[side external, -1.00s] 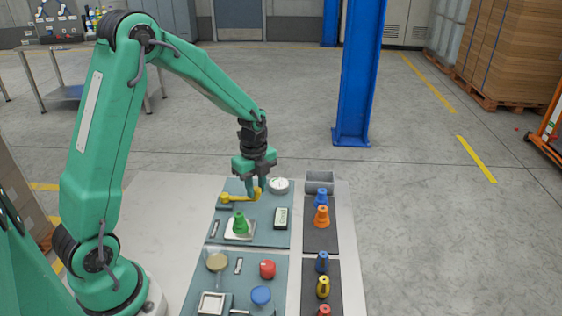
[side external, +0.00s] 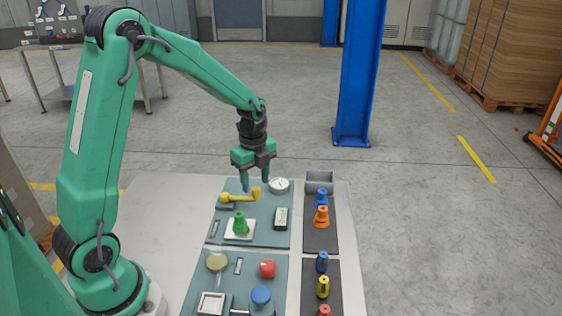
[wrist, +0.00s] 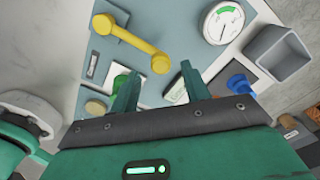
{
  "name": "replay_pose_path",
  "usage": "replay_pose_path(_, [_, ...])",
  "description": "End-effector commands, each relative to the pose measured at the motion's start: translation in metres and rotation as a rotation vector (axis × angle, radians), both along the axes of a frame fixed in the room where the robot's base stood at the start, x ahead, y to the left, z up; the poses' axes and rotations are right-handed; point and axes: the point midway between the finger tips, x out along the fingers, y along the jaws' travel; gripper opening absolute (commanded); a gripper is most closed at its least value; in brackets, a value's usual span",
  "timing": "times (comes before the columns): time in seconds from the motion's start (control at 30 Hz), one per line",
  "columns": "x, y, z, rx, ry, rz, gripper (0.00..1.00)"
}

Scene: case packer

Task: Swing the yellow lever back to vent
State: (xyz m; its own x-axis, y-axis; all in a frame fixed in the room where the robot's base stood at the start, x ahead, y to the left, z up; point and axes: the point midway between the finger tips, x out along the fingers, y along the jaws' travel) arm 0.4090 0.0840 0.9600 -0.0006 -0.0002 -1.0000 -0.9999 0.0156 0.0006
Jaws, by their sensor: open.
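The yellow lever (side external: 240,197) lies across the far teal panel, with its pivot at the left and its knob end at the right. It shows whole in the wrist view (wrist: 132,43), running from a pivot at upper left down to the round knob at lower right. My gripper (side external: 255,183) is above the knob end, with its two fingers apart and nothing between them. In the wrist view the fingers of my gripper (wrist: 157,82) are clear of the lever, which is beyond their tips. No vent marking is legible.
A round white gauge (side external: 279,186) is right of the lever, with a grey bin (side external: 319,182) beyond. A green knob (side external: 240,224) and a small display (side external: 281,218) are in front. Blue and orange pegs (side external: 321,215) stand on the dark strip at right.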

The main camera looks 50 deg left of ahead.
Motion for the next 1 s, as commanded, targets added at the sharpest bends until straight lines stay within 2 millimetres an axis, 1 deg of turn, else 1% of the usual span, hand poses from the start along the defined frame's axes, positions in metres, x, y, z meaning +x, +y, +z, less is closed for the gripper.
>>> replay_pose_path(0.03, [0.001, 0.000, 0.008, 0.001, -0.004, 0.000, 0.47])
replay_pose_path(0.2, [0.000, 0.000, 0.030, 0.001, -0.003, -0.001, 0.47])
replay_pose_path(0.4, [0.000, 0.000, 0.048, 0.000, -0.002, -0.001, 0.47])
replay_pose_path(0.53, [0.000, 0.000, 0.052, 0.000, 0.001, -0.001, 0.47])
replay_pose_path(0.87, [0.000, -0.001, 0.053, 0.000, 0.000, 0.001, 0.47])
replay_pose_path(1.0, [-0.003, -0.003, 0.058, 0.002, -0.011, 0.028, 0.47])
